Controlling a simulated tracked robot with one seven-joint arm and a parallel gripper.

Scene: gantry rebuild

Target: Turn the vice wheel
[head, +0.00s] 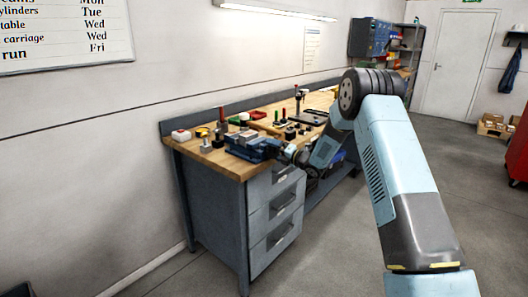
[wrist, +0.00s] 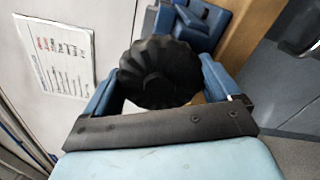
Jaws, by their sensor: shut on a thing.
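The blue bench vice (head: 252,146) is fixed at the near edge of the wooden workbench in the head view. In the wrist view its blue body (wrist: 196,22) is at the top, behind the wheel. The vice wheel (wrist: 160,74) is black, round and ribbed at the rim. My gripper (wrist: 155,85) has one blue finger on each side of the wheel and is shut on it. In the head view my gripper (head: 285,153) is small at the front of the vice, and the wheel is hard to make out there.
The workbench (head: 227,162) carries several small tools and parts behind and left of the vice. Grey drawers (head: 275,215) are below the vice end. A wall board (head: 65,35) hangs at upper left. The floor right of my arm is clear, with a red cabinet (head: 518,150) at the far right.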

